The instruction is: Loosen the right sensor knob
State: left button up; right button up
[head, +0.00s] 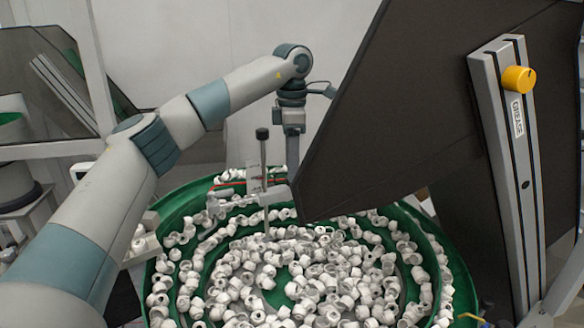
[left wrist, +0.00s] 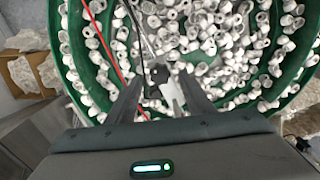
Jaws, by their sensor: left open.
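A thin upright post with a black knob on top (head: 262,134) stands over the bowl feeder, carrying a light grey sensor bracket (head: 222,200) with a red cable. I cannot tell for sure which part is the right sensor knob. My left gripper (head: 292,172) points down just right of the post, partly hidden by the dark panel. In the left wrist view my left gripper (left wrist: 158,84) is open, with a small black part (left wrist: 158,74) between or beyond its fingers; contact cannot be judged. My right gripper is not in view.
The green bowl feeder (head: 458,262) is full of white caps. A large dark panel (head: 400,110) hangs close to my left gripper on the right. A metal upright (head: 512,170) with a yellow knob (head: 519,79) labelled GREASE stands at far right. Cardboard boxes (left wrist: 30,75) lie beside the bowl.

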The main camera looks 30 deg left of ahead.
pick_arm(q)
jog(key=shift+f, duration=1)
jog(key=shift+c, duration=0.6)
jog(key=c, duration=0.9)
jog(key=shift+n, duration=0.8)
jog(key=shift+c, duration=0.2)
jog(key=o, duration=1.1)
jog(key=shift+c, duration=0.2)
jog(key=shift+r, duration=0.1)
